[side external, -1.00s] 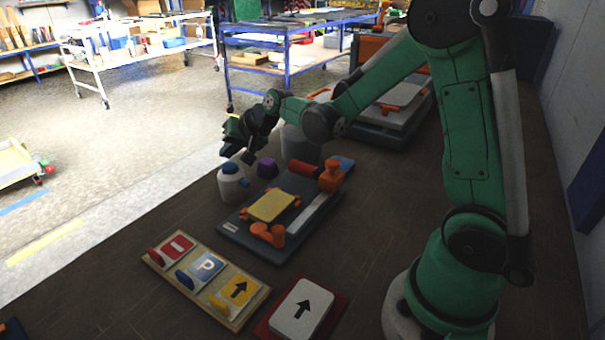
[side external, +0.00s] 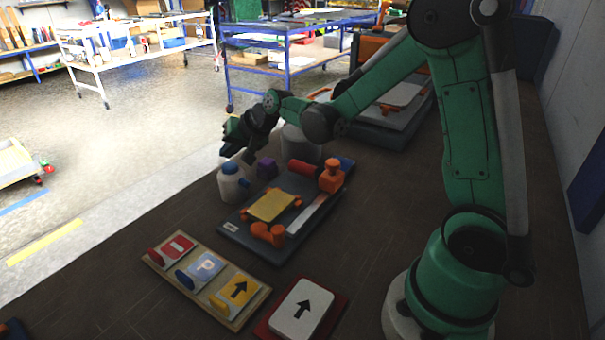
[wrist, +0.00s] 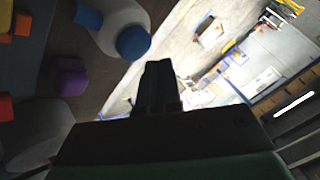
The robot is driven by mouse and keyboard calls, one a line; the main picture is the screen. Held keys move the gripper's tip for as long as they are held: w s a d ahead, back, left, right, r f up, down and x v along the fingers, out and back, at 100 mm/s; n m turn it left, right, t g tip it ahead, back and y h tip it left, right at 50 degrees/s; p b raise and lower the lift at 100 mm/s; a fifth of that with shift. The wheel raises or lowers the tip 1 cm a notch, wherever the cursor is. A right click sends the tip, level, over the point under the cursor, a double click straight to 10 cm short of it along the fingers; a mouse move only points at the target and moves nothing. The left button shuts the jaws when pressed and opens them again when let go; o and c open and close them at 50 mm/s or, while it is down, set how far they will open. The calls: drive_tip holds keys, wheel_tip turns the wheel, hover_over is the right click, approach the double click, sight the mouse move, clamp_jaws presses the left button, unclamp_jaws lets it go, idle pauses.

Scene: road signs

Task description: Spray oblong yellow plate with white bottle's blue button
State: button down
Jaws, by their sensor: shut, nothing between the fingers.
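The white bottle (side external: 231,188) stands upright on the table with a blue button (side external: 229,168) on top and a small blue nozzle at its right side. The oblong yellow plate (side external: 272,206) lies on a grey fixture board (side external: 240,232), held among orange clamps. My gripper (side external: 235,153) is shut and empty, above and close to the bottle's blue top; I cannot tell if they touch in the side view. In the wrist view the fingers (wrist: 158,84) are together, and the blue button (wrist: 133,43) lies apart from them, up and to the left.
A purple block (side external: 267,168) and a grey rounded container (side external: 300,145) stand near the bottle.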

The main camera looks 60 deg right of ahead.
sight(232, 167)
idle(0.5)
drive_tip(key=shift+f, duration=0.45)
drive_tip(key=shift+f, duration=0.3)
idle(0.4)
drive_tip(key=shift+r, duration=0.8)
drive_tip(key=shift+r, duration=3)
